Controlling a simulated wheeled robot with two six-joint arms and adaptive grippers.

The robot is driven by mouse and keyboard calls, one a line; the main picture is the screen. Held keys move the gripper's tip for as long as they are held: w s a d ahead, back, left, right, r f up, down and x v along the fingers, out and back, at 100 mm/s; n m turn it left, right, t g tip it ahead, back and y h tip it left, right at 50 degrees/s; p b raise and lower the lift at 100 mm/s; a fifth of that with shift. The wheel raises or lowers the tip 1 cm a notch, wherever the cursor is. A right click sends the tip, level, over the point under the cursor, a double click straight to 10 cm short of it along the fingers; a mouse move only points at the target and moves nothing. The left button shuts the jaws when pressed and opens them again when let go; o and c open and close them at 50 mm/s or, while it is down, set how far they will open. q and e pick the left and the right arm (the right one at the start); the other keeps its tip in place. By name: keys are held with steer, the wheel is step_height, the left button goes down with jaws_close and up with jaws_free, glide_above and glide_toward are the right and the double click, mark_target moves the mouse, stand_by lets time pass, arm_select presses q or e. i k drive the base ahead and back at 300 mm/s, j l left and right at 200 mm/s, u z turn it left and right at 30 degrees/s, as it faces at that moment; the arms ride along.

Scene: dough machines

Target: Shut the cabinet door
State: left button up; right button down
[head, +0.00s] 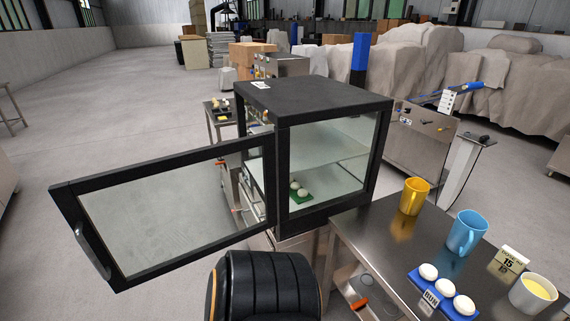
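The black-framed glass cabinet (316,101) stands in the middle of the head view. Its glass door (160,271) is wide open, swung out to the left from the cabinet's front left edge. A dark handle (93,251) is on the door's far left side, away from the hinge. Inside the cabinet, a green tray (297,198) holds white dough balls behind the glass. Neither my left gripper nor my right gripper is in view.
A metal table (371,249) at right holds a yellow mug (413,196), a blue mug (467,233), a blue tray (425,285) with dough balls, a cup (532,295) and a small sign (510,263). A dark ribbed shape, unclear what, is at bottom centre.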

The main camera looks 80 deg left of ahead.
mark_target(65, 194)
steer(key=u, duration=2.45)
